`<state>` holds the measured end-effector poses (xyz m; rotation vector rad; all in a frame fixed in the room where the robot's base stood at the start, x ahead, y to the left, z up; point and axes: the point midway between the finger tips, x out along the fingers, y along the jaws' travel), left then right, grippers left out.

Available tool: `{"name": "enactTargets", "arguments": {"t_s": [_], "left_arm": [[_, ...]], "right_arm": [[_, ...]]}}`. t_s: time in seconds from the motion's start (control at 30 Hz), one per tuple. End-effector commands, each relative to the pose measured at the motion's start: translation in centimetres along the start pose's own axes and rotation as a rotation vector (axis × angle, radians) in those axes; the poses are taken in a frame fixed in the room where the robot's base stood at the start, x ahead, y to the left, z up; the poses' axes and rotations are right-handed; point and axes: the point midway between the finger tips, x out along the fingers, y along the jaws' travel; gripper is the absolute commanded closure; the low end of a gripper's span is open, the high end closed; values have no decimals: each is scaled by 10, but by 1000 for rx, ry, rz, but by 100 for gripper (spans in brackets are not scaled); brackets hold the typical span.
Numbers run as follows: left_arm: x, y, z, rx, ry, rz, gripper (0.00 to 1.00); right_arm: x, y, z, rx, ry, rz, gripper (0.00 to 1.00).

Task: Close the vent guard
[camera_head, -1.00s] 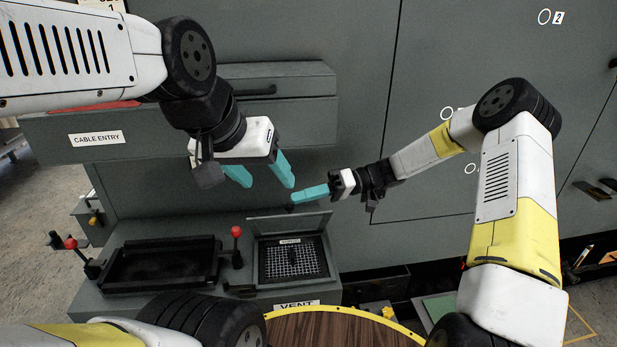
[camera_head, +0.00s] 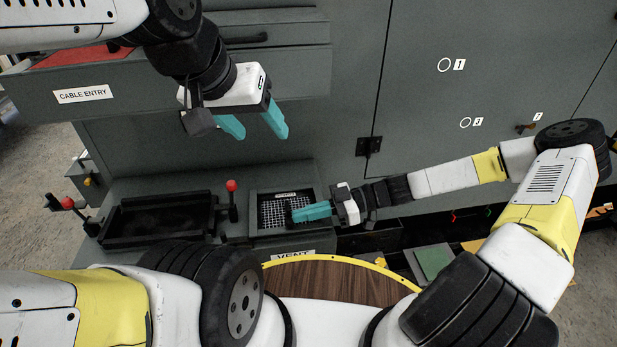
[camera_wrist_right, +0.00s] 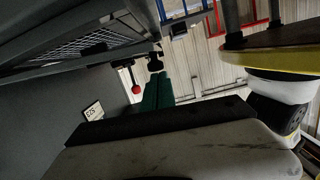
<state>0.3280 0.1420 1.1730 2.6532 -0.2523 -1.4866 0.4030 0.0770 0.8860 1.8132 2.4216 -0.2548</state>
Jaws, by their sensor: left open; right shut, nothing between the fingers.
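The vent unit (camera_head: 284,240) sits low at the front of the grey cabinet, above the VENT label. Its guard, a square mesh in a dark frame (camera_head: 271,208), appears to lie flat, with no panel standing up behind it. My right gripper (camera_head: 299,213) is shut and empty, its teal fingers over the right part of the mesh; touching or just above, I cannot tell. Its fingers (camera_wrist_right: 157,92) also show in the right wrist view, with mesh (camera_wrist_right: 85,45) at upper left. My left gripper (camera_head: 258,134) is open and empty, well above the vent.
A black tray (camera_head: 112,230) with red-knobbed levers (camera_head: 232,187) stands left of the vent. The CABLE ENTRY drawer (camera_head: 82,95) is at upper left. A round wooden top with a yellow rim (camera_head: 330,262) is in front. Flat cabinet doors (camera_head: 480,60) fill the right.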

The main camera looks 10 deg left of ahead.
Motion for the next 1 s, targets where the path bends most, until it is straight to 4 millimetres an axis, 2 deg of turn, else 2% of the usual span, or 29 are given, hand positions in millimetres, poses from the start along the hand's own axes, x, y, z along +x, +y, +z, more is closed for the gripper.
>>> {"name": "enactTargets", "arguments": {"t_s": [0.3, 1.0], "left_arm": [[0, 0, 0, 0, 0, 0, 39], [0, 0, 0, 0, 0, 0, 39]], "right_arm": [[4, -5, 21, -3, 1, 0, 100], [2, -4, 28, -2, -9, 2, 100]]}}
